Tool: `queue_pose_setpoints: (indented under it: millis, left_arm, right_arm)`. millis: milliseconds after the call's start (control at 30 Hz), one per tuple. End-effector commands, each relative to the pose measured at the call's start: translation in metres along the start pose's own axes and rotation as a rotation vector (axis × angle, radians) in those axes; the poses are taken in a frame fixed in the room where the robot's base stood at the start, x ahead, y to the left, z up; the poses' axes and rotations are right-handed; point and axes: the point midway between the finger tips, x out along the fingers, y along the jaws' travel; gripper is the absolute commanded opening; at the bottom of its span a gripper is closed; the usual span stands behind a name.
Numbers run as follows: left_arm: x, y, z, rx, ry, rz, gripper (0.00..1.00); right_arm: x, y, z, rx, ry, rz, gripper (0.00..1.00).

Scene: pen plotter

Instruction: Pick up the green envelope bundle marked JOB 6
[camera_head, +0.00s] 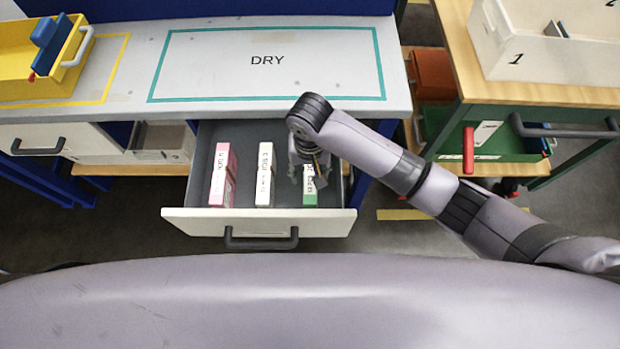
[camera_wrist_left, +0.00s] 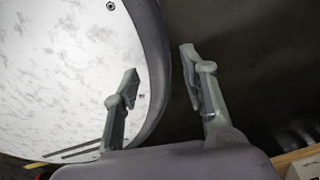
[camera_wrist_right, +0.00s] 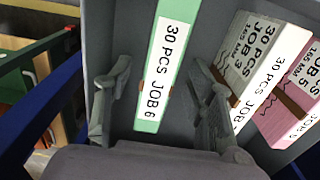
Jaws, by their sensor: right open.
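The green envelope bundle (camera_head: 310,192) stands in the open drawer (camera_head: 272,222), at the right of the row. In the right wrist view the green bundle (camera_wrist_right: 160,75) shows its white label reading "30 PCS JOB 6". My right gripper (camera_head: 312,170) is over the bundle in the drawer and partly hides it. In the right wrist view my right gripper (camera_wrist_right: 160,85) is open, with one finger on each side of the bundle, apart from it. My left gripper (camera_wrist_left: 160,70) is open and empty, away from the drawer.
A white bundle (camera_head: 264,175) and a pink bundle (camera_head: 222,175) stand left of the green one. The white one is close to a right gripper finger. The table marked DRY (camera_head: 267,75) lies above the drawer. A white bin (camera_head: 560,55) stands at right.

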Motion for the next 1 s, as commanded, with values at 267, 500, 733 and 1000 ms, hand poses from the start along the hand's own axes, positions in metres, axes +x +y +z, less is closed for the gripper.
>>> queue_pose_setpoints:
  millis: [267, 500, 733, 1000]
  left_arm:
    - [0.003, -0.003, -0.022, 0.0, 0.034, -0.003, 0.4]
    - [0.009, -0.002, -0.02, 0.0, 0.031, -0.003, 0.4]
    - [0.009, -0.002, -0.014, -0.001, 0.023, -0.002, 0.4]
    - [0.009, -0.002, -0.012, -0.002, 0.019, -0.002, 0.4]
  right_arm:
    - [0.022, 0.001, -0.001, -0.001, -0.001, 0.002, 0.5]
    - [0.058, 0.001, -0.003, -0.002, 0.0, 0.001, 0.5]
    - [0.065, 0.001, -0.003, -0.002, 0.002, -0.001, 0.5]
    - [0.064, 0.001, -0.003, -0.002, 0.001, 0.0, 0.39]
